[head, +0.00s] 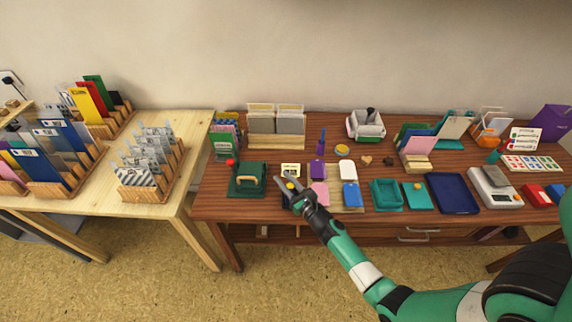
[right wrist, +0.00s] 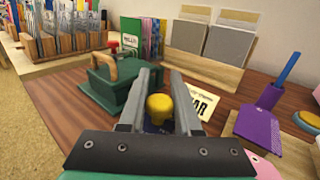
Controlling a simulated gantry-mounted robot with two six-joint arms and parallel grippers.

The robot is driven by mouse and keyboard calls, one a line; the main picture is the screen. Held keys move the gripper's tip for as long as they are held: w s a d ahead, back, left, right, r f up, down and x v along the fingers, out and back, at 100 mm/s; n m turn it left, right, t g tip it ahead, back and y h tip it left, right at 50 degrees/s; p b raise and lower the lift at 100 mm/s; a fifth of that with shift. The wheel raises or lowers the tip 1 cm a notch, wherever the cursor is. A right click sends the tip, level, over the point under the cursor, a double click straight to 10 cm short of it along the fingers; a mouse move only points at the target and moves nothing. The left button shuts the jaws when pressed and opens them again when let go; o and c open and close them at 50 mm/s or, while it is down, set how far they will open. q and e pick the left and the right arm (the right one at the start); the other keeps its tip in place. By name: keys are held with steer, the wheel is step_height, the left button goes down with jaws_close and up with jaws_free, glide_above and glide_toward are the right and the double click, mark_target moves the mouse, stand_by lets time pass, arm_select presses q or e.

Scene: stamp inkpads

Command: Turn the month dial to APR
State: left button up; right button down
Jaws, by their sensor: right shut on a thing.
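The month dial shows in the right wrist view as a yellow knob (right wrist: 160,107) on a dark base. A pale card (right wrist: 200,100) beside it shows large black letters ending in "AR"; its left part is hidden by my finger. The card also shows in the head view (head: 290,169). My right gripper (head: 287,188) reaches down over the dial. In the right wrist view its two fingers (right wrist: 160,108) stand on either side of the yellow knob and are shut on it. My left gripper is in neither view.
A green press (head: 246,180) with a wooden handle stands left of the dial. A purple stamp (head: 320,145) and several inkpads, such as the blue one (head: 351,195), lie to the right. Card holders (head: 276,125) stand behind. The table's front edge is close.

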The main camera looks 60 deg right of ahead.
steer(key=shift+r+n+t+y+p, duration=0.4)
steer(key=shift+r+n+y+p, duration=0.1)
steer(key=shift+y+p, duration=0.2)
steer(key=n+y, duration=0.1)
steer(key=t+y, duration=0.1)
steer(key=shift+w+a+f+n+y+p, duration=0.1)
steer(key=shift+a+f+n+y+p, duration=0.1)
steer(key=shift+f+n+y+p, duration=0.15)
steer(key=shift+a+f+n+y, duration=0.2)
steer(key=shift+n+y, duration=0.55)
steer(key=shift+y, duration=0.3)
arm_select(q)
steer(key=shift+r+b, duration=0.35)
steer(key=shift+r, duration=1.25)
arm_select(e)
steer(key=shift+w+a+n+t+y, duration=0.1)
steer(key=shift+a+n+t+y, duration=0.2)
steer(key=shift+n+y, duration=0.7)
steer(key=shift+a+y, duration=0.1)
steer(key=shift+y, duration=0.3)
steer(key=c, duration=0.6)
jaws_free()
